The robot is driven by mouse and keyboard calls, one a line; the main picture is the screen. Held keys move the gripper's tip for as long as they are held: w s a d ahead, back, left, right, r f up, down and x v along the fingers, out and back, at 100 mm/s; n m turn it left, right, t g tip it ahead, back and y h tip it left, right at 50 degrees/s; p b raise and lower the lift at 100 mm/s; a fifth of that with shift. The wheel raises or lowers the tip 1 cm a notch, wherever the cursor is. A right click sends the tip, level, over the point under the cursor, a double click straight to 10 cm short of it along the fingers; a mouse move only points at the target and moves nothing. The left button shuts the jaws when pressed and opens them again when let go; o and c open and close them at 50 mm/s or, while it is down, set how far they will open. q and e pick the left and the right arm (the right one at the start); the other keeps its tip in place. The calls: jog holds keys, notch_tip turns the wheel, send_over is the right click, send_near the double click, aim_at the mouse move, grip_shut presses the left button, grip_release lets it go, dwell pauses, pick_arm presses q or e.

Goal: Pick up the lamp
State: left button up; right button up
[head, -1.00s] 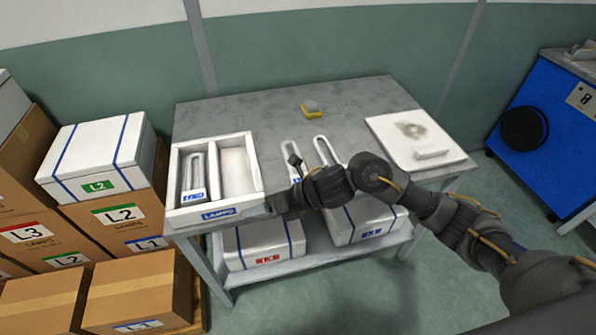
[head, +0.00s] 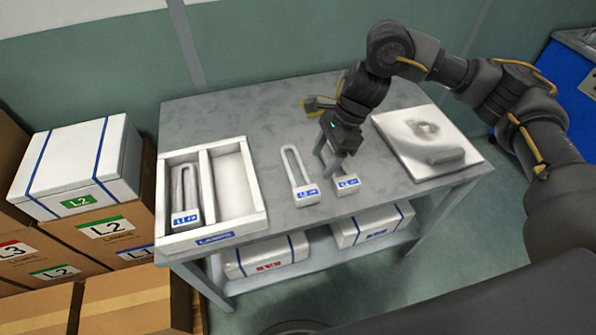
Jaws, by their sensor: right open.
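A white U-shaped lamp with a blue-labelled base (head: 347,183) lies on the table, partly hidden by my right gripper. My right gripper (head: 335,168) points down over this lamp with open fingers. I cannot tell whether the fingers touch it or straddle it. A second lamp (head: 306,194) lies flat to its left, apart from the gripper. A third lamp (head: 185,217) lies in the left compartment of the white lamp tray (head: 263,213). The tray's right compartment is empty. My left gripper is out of view.
The grey table (head: 290,100) has free room at the back. A yellow and dark object (head: 312,104) lies behind the gripper. A white board (head: 400,145) with a smudge and a small block is on the right. Stacked boxes (head: 90,160) stand left of the table.

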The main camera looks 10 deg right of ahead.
jog(key=p, duration=0.1)
send_over(307, 191)
jog(key=d, duration=0.2)
jog(key=f, duration=0.4)
jog(key=shift+w+d+f, duration=0.15)
jog(key=shift+w+f, duration=0.05)
jog(key=shift+w, duration=0.2)
jog(key=shift+f, duration=0.25)
jog(key=shift+s+f, duration=0.1)
jog(key=shift+s+a+f+p, duration=0.1)
jog(key=shift+a+f+p, duration=0.15)
jog(key=shift+p, duration=0.2)
jog(key=p+x, duration=0.1)
jog(key=x, duration=0.2)
jog(key=shift+f, duration=0.35)
jog(key=shift+a+f, duration=0.15)
jog(key=shift+f, duration=0.25)
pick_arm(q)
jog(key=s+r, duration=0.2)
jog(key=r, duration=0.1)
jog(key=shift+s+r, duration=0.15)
